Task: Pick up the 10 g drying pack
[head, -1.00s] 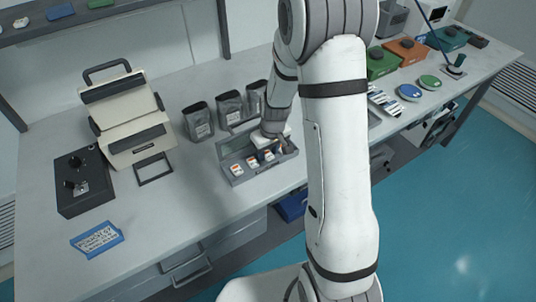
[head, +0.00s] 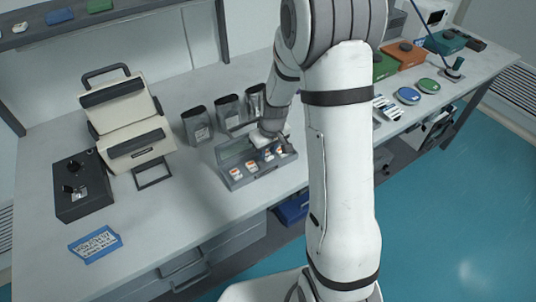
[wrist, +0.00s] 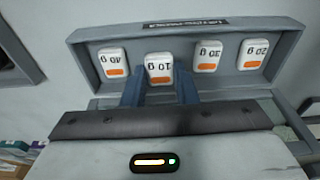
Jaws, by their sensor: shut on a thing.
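The 10 g drying pack (wrist: 159,68) is a small white block with an orange stripe, its label upside down in the wrist view. My gripper (wrist: 160,84) is shut on it, with one blue-grey finger at each side. The pack is in or just above a grey open box (head: 222,158); I cannot tell whether it is clear of the floor. Similar packs stand in the same row: the 40 g pack (wrist: 114,62) to the left, one that seems to read 30 g (wrist: 207,56) and the 20 g pack (wrist: 253,54) to the right. In the head view my gripper (head: 277,145) partly hides the box's right end.
Grey pouches (head: 197,125) stand behind the box. A beige case (head: 135,135), a black control box (head: 82,185) and a blue label card (head: 95,244) are to the left. Green and orange boxes (head: 405,55) are further right.

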